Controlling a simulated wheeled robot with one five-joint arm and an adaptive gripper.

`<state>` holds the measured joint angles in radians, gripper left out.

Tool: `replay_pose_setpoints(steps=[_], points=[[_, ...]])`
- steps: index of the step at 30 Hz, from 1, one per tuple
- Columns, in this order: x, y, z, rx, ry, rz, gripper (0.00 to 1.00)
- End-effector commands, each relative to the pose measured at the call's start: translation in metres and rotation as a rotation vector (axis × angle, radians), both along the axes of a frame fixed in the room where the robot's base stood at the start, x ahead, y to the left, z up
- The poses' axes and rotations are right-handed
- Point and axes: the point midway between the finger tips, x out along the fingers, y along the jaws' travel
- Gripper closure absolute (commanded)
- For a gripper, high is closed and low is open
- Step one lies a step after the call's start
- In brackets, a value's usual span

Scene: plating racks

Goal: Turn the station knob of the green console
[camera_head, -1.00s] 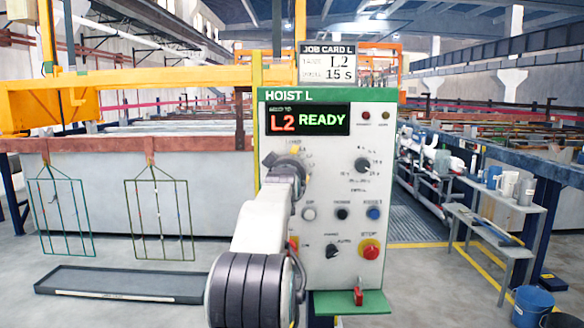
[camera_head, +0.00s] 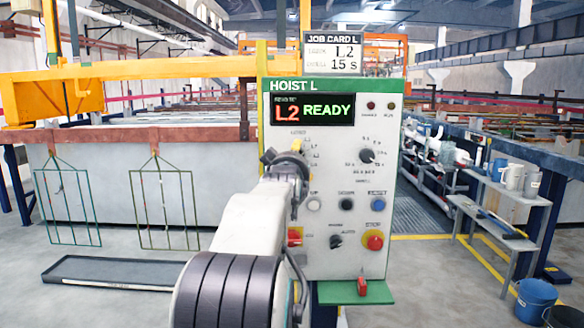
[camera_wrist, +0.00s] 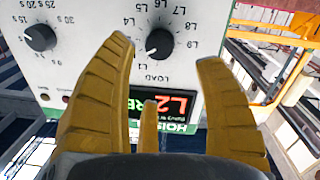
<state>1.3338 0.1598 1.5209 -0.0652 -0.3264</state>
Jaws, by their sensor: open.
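The green-and-white console (camera_head: 348,240), headed HOIST L, stands upright in front of me. Its display (camera_head: 313,110) reads L2 READY. The station knob (camera_wrist: 160,42) is black and ringed by LOAD and L labels, upside down in the wrist view. Its white mark points toward the low L numbers; I cannot tell exactly which. My gripper (camera_wrist: 168,48) is open, with its yellow fingers on either side of the knob in the wrist view. In the head view my gripper (camera_head: 288,160) hides the knob.
A second black knob (camera_wrist: 40,38), for seconds, sits beside it. Buttons and a red stop knob (camera_head: 373,241) are lower on the console. A job card (camera_head: 333,54) above reads L2, 15 s. Wire racks (camera_head: 167,210) hang at left; a grey bench (camera_head: 490,218) stands at right.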

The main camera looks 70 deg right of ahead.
Motion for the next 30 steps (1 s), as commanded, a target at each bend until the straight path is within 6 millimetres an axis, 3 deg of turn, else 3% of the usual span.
replay_pose_setpoints(steps=[6, 12, 30], points=[[-0.006, 0.026, 0.002, 0.000, 0.000, 0.000, 0.37], [-0.009, 0.038, 0.002, 0.000, 0.000, 0.000, 0.37], [-0.010, 0.042, 0.002, 0.000, 0.000, 0.000, 0.37]])
